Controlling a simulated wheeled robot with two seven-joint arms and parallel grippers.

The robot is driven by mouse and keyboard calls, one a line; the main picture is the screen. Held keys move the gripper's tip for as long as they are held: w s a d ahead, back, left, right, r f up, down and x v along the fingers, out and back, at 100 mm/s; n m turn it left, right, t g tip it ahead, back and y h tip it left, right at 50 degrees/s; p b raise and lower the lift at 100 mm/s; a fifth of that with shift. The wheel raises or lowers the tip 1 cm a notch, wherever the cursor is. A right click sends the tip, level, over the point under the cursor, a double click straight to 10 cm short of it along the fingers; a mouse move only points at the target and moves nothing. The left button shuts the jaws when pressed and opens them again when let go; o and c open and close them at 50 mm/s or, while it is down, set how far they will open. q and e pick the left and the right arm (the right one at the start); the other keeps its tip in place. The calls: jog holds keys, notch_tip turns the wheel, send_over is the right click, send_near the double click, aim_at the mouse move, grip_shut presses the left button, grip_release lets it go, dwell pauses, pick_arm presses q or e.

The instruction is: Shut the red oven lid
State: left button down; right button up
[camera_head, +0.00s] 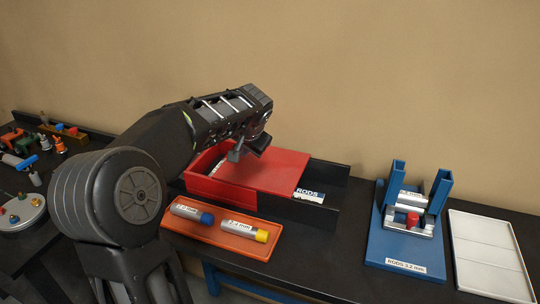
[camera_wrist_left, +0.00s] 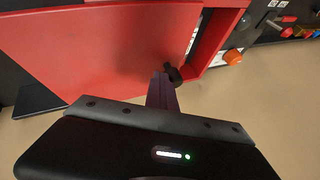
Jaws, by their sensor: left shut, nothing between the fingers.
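The red oven (camera_head: 220,190) is a low red box on the dark table, in the middle of the head view. Its flat red lid (camera_head: 275,168) sits off to the right, partly over black side rails, leaving a gap at the left end. The lid also fills much of the left wrist view (camera_wrist_left: 90,55), with the open gap (camera_wrist_left: 212,38) beside its edge. My left gripper (camera_head: 246,153) is shut and empty, over the box near the lid's left edge. In the wrist view its tips (camera_wrist_left: 170,77) are near that edge; I cannot tell if they touch. My right gripper is not in view.
An orange tray (camera_head: 207,233) with a blue-capped rod and a yellow-capped rod lies in front of the oven. A blue rod stand (camera_head: 385,245) and a white tray (camera_head: 490,260) are at the right. Several small parts are at the far left.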

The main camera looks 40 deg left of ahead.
pick_arm(q)
jog(key=s+a, duration=0.1)
jog(key=a, duration=0.1)
jog(key=s+a+p, duration=0.1)
jog(key=a, duration=0.2)
jog(key=s+a, duration=0.1)
jog(key=a, duration=0.2)
jog(key=shift+a, duration=0.2)
jog(key=shift+a+p, duration=0.2)
jog(key=shift+p, duration=0.1)
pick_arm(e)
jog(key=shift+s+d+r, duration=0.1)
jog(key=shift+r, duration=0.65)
pick_arm(q)
jog(key=shift+s+a+r, duration=0.1)
